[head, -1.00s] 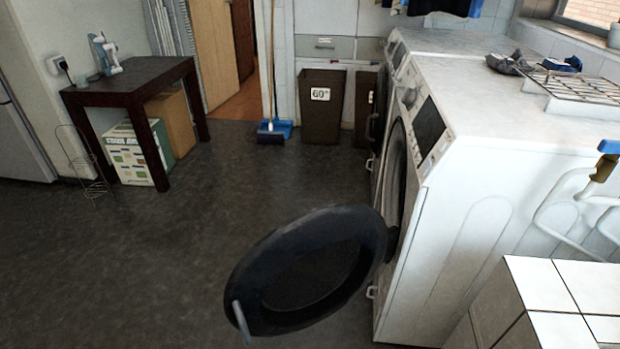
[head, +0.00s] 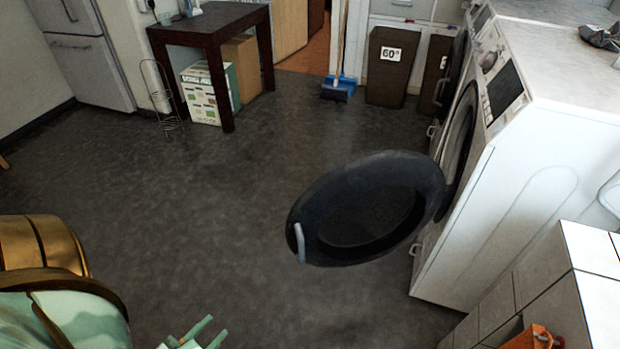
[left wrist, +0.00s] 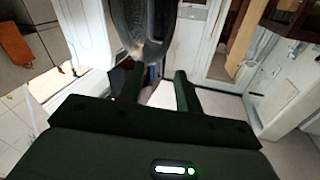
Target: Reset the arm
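My left gripper (head: 192,333) shows at the bottom edge of the head view, with my left arm in the lower left corner. In the left wrist view its two dark fingers (left wrist: 160,90) stand apart with nothing held between them. The dark round washing machine door (head: 368,208) hangs wide open, ahead and to the right of the gripper and apart from it in the head view. It also shows at the top of the left wrist view (left wrist: 128,22). My right gripper is not in view.
The white washing machine (head: 545,140) stands at the right, with a tiled counter (head: 550,285) in front. An orange item (head: 535,338) shows at the bottom right. A dark table (head: 205,30), boxes and a brown bin (head: 388,75) stand at the back. The middle floor is clear.

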